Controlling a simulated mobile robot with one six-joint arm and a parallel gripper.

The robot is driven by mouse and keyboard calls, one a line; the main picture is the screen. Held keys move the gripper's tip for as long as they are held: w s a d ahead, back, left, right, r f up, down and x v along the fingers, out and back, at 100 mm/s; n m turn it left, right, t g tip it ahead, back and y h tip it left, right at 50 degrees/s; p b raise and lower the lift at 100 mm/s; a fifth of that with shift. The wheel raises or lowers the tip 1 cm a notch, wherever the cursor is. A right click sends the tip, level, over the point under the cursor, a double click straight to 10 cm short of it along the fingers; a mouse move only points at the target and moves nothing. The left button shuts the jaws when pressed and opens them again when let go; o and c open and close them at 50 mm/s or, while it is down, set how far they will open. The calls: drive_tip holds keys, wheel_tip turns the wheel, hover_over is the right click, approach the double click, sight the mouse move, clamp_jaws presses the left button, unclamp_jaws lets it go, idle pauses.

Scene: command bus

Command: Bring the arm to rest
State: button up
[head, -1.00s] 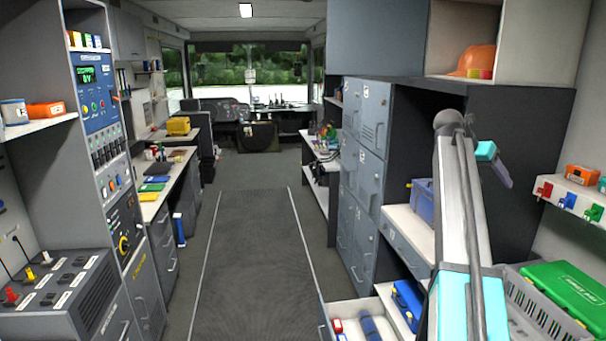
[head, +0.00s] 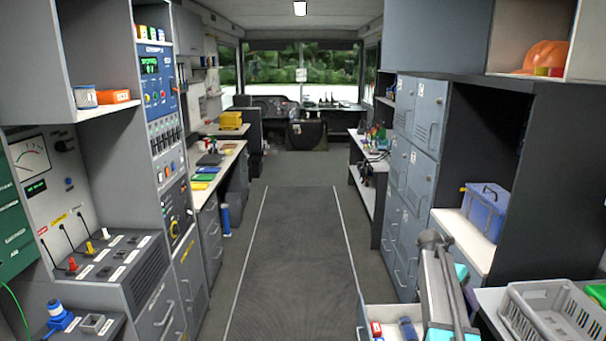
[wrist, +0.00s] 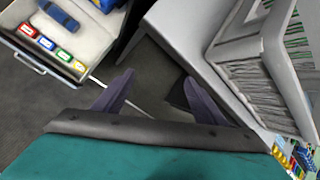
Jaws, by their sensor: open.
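My arm (head: 442,285) shows at the lower right of the head view, folded low in front of the right-hand counter. My gripper (wrist: 158,92) shows in the wrist view with its two dark fingers spread apart. Nothing is between the fingers; grey floor shows behind them.
A grey crate (head: 553,313) stands on the right counter, close to my arm. A blue box (head: 486,210) sits on the shelf behind. Grey lockers (head: 412,165) line the right side. The middle aisle (head: 295,250) is clear. A control panel (head: 160,95) stands at left.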

drive_tip(key=s+a+f+m+g+y+b, duration=0.1)
drive_tip(key=s+a+f, duration=0.55)
drive_tip(key=f, duration=0.45)
drive_tip(key=s+a+f+m+g+y, duration=0.1)
drive_tip(key=s+a+f, duration=0.55)
drive_tip(key=f, duration=0.35)
drive_tip(key=s+a+f+m+y+b, duration=0.1)
drive_tip(key=s+a+f, duration=0.55)
drive_tip(key=f, duration=0.45)
drive_tip(key=s+a+f+m+g+y, duration=0.1)
drive_tip(key=s+a+f+m, duration=0.2)
drive_tip(key=s+m, duration=0.4)
drive_tip(key=s+a+f+m+g+y+b, duration=0.1)
drive_tip(key=s+a+f+m, duration=0.3)
drive_tip(key=s, duration=0.6)
drive_tip(key=s+a+f+m+y, duration=0.1)
drive_tip(key=s+a+f+m, duration=0.2)
drive_tip(key=s+a+m, duration=0.4)
drive_tip(key=shift+s+a+f+m+g+y, duration=0.15)
drive_tip(key=shift+s+f+m+g+y, duration=0.2)
drive_tip(key=shift+s+m, duration=1.15)
drive_tip(key=shift+w, duration=0.35)
